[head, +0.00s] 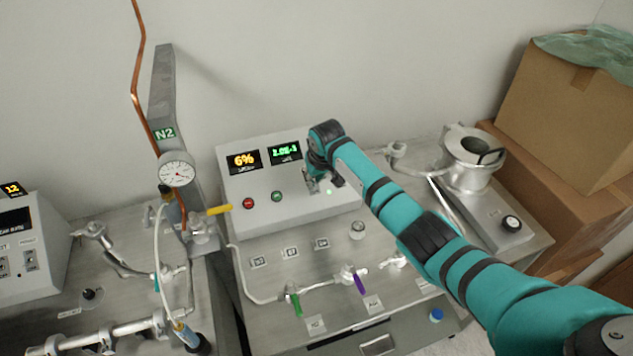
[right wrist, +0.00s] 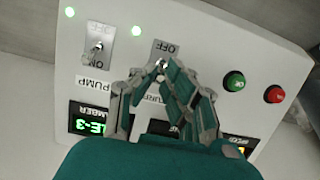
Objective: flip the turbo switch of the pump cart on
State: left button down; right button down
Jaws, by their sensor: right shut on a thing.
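The pump cart's sloped grey control panel (head: 236,190) carries the turbo switch, which shows upside down in the right wrist view (right wrist: 165,48) with its OFF mark visible. My right gripper (head: 314,184) reaches down to the panel's right part. In the right wrist view its fingertips (right wrist: 160,70) are closed together on the turbo switch's lever. The fingers hide the lower part of the switch plate and some of its label, so I cannot tell the lever's position. My left gripper is not in view.
The pump switch (right wrist: 97,46) is beside the turbo switch, with lit green lamps near them. Red (head: 248,203) and green (head: 277,196) buttons and two displays sit on the panel. Valves with green (head: 296,305) and purple (head: 361,284) handles stand in front. Cardboard boxes (head: 560,110) are at right.

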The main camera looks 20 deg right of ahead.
jog(key=shift+w+a+g, duration=0.1)
jog(key=shift+g, duration=0.5)
jog(key=c, duration=1.4)
grip_release()
jog(key=shift+r, duration=0.1)
jog(key=v, duration=1.2)
jog(key=shift+a, duration=0.1)
